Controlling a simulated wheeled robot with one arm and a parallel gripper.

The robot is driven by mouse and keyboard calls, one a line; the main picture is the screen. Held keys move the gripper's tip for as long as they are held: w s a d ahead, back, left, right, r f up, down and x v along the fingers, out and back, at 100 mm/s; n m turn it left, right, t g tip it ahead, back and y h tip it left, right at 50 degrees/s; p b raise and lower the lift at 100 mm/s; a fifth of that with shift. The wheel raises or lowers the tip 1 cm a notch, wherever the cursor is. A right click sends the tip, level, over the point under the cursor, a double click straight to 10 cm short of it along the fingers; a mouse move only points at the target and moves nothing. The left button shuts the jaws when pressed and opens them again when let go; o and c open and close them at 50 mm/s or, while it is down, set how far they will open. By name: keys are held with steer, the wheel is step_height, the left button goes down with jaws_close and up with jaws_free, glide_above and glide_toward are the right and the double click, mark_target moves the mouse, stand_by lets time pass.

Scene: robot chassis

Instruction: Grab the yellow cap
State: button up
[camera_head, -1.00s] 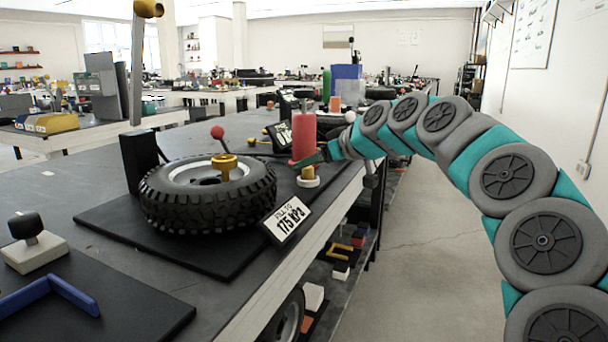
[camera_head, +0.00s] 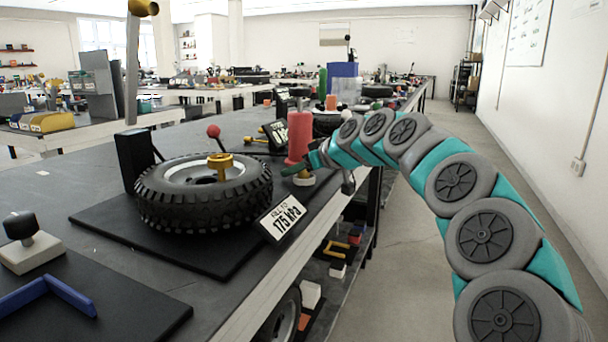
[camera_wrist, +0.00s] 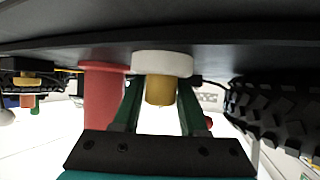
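The yellow cap (camera_wrist: 160,90) sits on a round white base (camera_wrist: 162,64) in the upside-down wrist view. In the head view the cap (camera_head: 305,173) is partly hidden by my gripper at the bench edge. My gripper (camera_wrist: 160,92) has its two green fingers on either side of the cap, with a narrow gap visible on each side. It looks open, and its fingertips reach near the white base. In the head view my gripper (camera_head: 298,168) is a small green shape beside the red cylinder.
A red cylinder (camera_head: 299,136) stands close behind the gripper, left of it in the wrist view (camera_wrist: 103,100). A tyre (camera_head: 205,195) with a gold hub piece (camera_head: 221,162) lies left on a black mat. A "175 kPa" sign (camera_head: 283,216) stands in front. The aisle right is clear.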

jaws_close()
steer(key=shift+r, duration=0.1)
stand_by(0.3)
